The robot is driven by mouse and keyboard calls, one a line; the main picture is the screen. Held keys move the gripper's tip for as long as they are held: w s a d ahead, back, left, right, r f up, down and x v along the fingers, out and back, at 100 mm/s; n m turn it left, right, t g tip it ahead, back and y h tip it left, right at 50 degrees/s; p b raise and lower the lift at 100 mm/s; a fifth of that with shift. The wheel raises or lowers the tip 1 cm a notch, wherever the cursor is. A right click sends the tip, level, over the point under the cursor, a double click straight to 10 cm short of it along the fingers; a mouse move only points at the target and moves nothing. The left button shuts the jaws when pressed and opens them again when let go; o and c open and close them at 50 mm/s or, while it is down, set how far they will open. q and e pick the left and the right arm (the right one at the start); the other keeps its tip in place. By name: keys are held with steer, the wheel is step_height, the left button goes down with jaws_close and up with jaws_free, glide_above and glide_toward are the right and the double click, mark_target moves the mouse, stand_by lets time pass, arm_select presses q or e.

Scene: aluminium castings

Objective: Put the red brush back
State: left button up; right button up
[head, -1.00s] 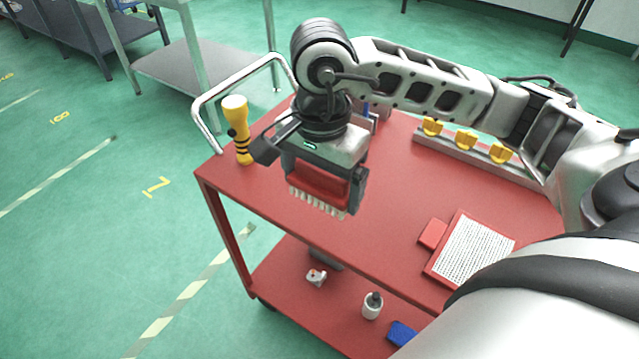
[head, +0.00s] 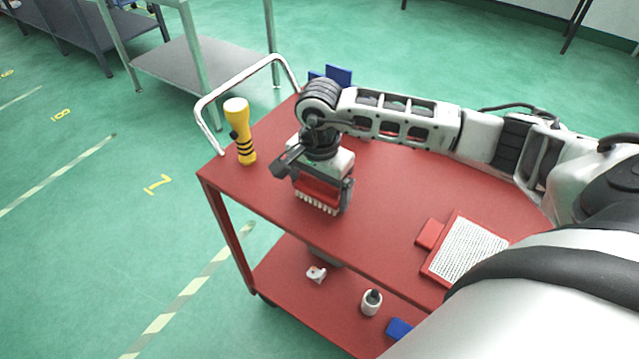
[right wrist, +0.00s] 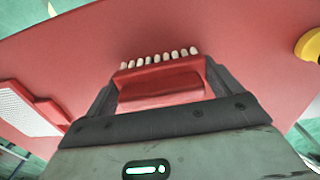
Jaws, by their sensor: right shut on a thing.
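The red brush (head: 318,190) has a red body and a row of pale bristles pointing down. My right gripper (head: 322,196) is shut on it near the left end of the red cart top. The bristles are close to the cart top; I cannot tell whether they touch it. In the right wrist view, the brush (right wrist: 160,88) sits between the two dark fingers of the gripper (right wrist: 158,85), bristles at the far side. My left gripper is not in view.
A yellow flashlight (head: 241,130) stands upright left of the brush, by the white cart handle (head: 240,83). A red-framed white textured pad (head: 466,250) lies at the right on the cart top (head: 390,205). Blue pieces (head: 338,75) stand behind my arm. The lower shelf (head: 285,268) holds small items.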

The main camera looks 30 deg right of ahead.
steer(key=shift+f, duration=0.1)
steer(key=o, duration=0.7)
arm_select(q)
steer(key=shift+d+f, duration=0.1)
arm_select(e)
steer(key=shift+o, duration=0.2)
steer(key=shift+r, duration=0.6)
step_height(320, 180, up, 11)
steer(key=shift+f+b, duration=0.2)
steer(key=shift+b, duration=0.45)
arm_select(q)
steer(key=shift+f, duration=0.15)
arm_select(e)
steer(key=shift+r, duration=0.25)
